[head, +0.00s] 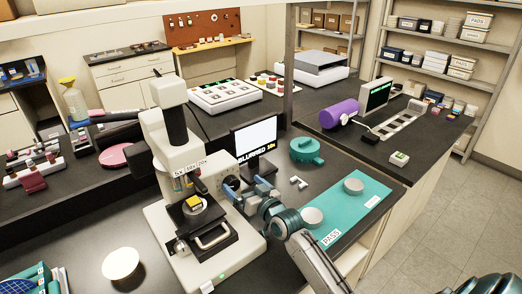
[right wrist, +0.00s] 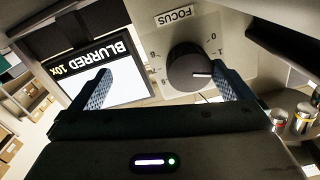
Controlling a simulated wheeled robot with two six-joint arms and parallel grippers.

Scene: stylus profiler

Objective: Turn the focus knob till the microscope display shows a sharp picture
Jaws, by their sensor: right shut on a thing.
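The pale microscope (head: 154,128) stands on the dark bench, with a yellow sample on its stage. Its display (head: 256,135) has a blank whitish picture above the words "BLURRED 10x". The display also shows upside down in the right wrist view (right wrist: 122,82). The dark focus knob (right wrist: 190,70), with a white pointer line, sits on a pale panel marked FOCUS with a scale. My right gripper (head: 250,193) is at the microscope's right side, its blue fingers (right wrist: 165,80) on either side of the knob and shut on it. My left gripper is out of view.
A teal mat (head: 352,212) with grey discs and a PASS label lies right of my right gripper. A teal round part (head: 306,149) and a small white piece (head: 298,183) lie behind it. A white disc (head: 120,264) lies left of the microscope.

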